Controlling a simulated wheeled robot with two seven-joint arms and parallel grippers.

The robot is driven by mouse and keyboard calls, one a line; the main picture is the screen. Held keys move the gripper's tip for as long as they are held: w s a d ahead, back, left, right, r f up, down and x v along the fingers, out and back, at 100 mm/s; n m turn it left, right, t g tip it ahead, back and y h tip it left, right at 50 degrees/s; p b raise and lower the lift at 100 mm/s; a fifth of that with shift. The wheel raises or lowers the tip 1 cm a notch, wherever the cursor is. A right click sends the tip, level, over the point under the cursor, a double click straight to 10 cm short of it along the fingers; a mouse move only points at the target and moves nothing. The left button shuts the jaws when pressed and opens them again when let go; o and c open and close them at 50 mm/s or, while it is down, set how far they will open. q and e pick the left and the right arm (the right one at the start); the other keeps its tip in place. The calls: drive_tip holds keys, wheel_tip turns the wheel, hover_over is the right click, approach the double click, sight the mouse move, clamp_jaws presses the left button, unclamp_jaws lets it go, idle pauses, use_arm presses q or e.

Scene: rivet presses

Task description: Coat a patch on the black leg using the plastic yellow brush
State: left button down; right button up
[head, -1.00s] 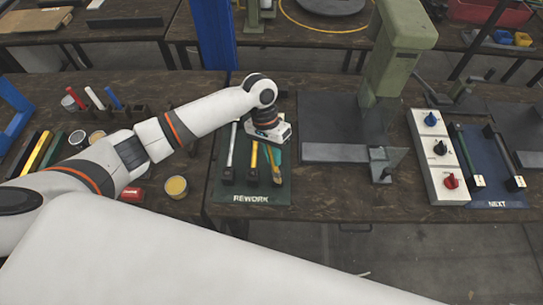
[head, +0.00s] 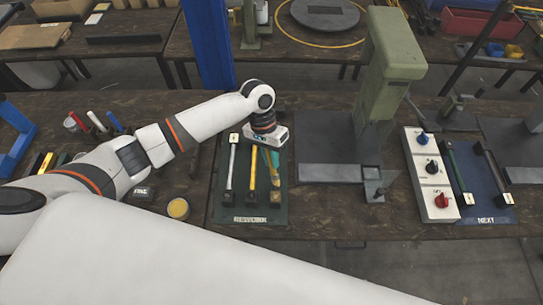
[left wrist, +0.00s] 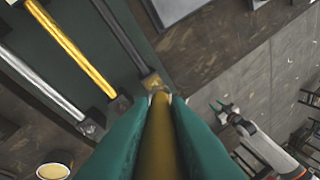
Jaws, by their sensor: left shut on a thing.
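My left gripper (head: 274,158) is over the right side of the green REWORK mat (head: 220,205). Its teal fingers are shut on the yellow brush (left wrist: 160,130), whose far end points down at the mat. The brush (head: 275,181) also shows below the fingers in the head view. The black leg (left wrist: 120,36) lies on the mat with a pale end block. In the left wrist view the brush end overlaps the edge of this block; I cannot tell whether they touch. In the head view the gripper and brush mostly hide this leg.
A silver leg (head: 232,168) and a yellow leg (head: 253,170) lie left of the brush. An open tin with yellow contents (head: 178,208) stands left of the mat. A green press (head: 385,75) and a switch box (head: 430,175) stand to the right.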

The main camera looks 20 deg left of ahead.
use_arm(q)
drive_tip(key=shift+w+r+p, duration=0.1)
drive_tip(key=shift+r+p, duration=0.25)
drive_tip(key=shift+r, duration=0.25)
drive_tip(key=shift+w+r, duration=0.15)
drive_tip(key=shift+r, duration=0.7)
drive_tip(key=shift+s+r, duration=0.3)
drive_tip(key=shift+w, duration=0.1)
use_arm(e)
wheel_tip(320, 180, up, 2)
drive_tip(key=shift+s+d, duration=0.1)
use_arm(q)
drive_tip(key=shift+w+f, duration=0.1)
drive_tip(key=shift+w, duration=0.05)
